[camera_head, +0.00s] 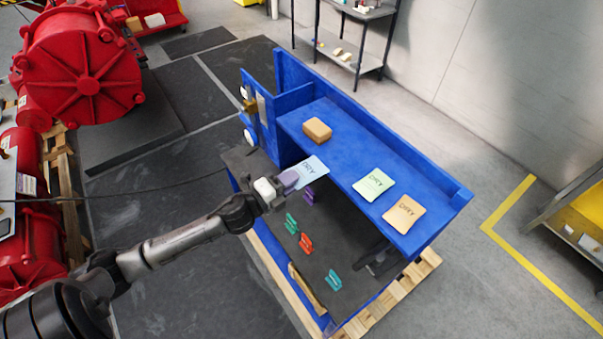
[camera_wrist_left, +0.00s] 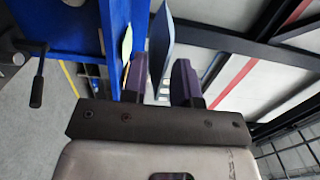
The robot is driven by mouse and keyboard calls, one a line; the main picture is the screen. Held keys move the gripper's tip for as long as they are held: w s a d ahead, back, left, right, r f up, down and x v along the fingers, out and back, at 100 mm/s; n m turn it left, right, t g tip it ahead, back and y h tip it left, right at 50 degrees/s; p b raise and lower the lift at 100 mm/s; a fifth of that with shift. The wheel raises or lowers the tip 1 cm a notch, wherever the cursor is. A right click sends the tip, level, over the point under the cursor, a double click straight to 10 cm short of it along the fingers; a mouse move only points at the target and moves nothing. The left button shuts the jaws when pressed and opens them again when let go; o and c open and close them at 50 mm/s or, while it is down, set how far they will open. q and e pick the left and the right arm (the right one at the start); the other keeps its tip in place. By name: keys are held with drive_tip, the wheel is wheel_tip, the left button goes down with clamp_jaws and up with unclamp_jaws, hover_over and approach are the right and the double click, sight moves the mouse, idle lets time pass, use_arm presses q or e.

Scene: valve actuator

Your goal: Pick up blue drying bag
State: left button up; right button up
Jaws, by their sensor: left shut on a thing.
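The blue drying bag (camera_head: 312,171), a flat light-blue packet with dark lettering, is at the left end of the blue shelf in the head view. My left gripper (camera_head: 290,181) is shut on its near edge. In the left wrist view the blue bag (camera_wrist_left: 160,42) stands edge-on between the purple fingers of the left gripper (camera_wrist_left: 160,80). The head view does not clearly show whether the bag touches the shelf. My right gripper is not in view.
A green bag (camera_head: 374,183) and an orange bag (camera_head: 404,213) lie on the blue shelf (camera_head: 345,165), with a brown block (camera_head: 317,130) farther back. Several coloured clips, including a red one (camera_head: 306,243), lie on the dark lower worktop (camera_head: 275,215). Red machinery (camera_head: 80,65) stands at left.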

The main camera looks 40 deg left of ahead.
use_arm(q)
drive_tip(key=s, duration=0.1)
drive_tip(key=s+r, duration=0.1)
drive_tip(key=shift+s+a, duration=0.15)
drive_tip(key=shift+s, duration=0.2)
